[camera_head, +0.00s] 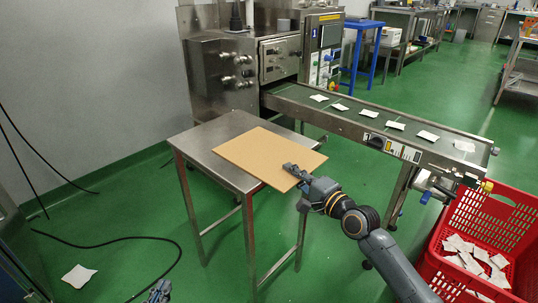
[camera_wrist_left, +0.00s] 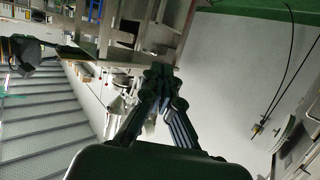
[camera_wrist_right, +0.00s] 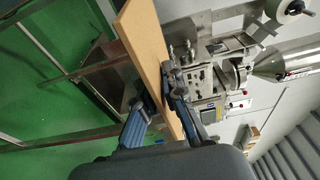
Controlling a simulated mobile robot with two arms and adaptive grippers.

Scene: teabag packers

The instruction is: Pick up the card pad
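The card pad (camera_head: 268,155) is a flat tan board over the small steel table (camera_head: 228,129), its front right part overhanging the edge. I cannot tell whether it rests flat or is slightly raised. My right gripper (camera_head: 291,171) is at the pad's right edge, one finger above it. In the right wrist view the pad (camera_wrist_right: 143,45) runs edge-on between the fingers (camera_wrist_right: 156,88), which look closed on it. My left gripper (camera_head: 158,291) is at the bottom of the head view, away from the table. In the left wrist view its fingertips (camera_wrist_left: 160,78) are together with nothing between them.
A conveyor (camera_head: 385,122) with several white teabags runs from the steel machine (camera_head: 240,65) to the right. A red crate (camera_head: 500,222) with teabags stands at the lower right. One teabag (camera_head: 79,276) lies on the green floor. Dark cables lie at the left.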

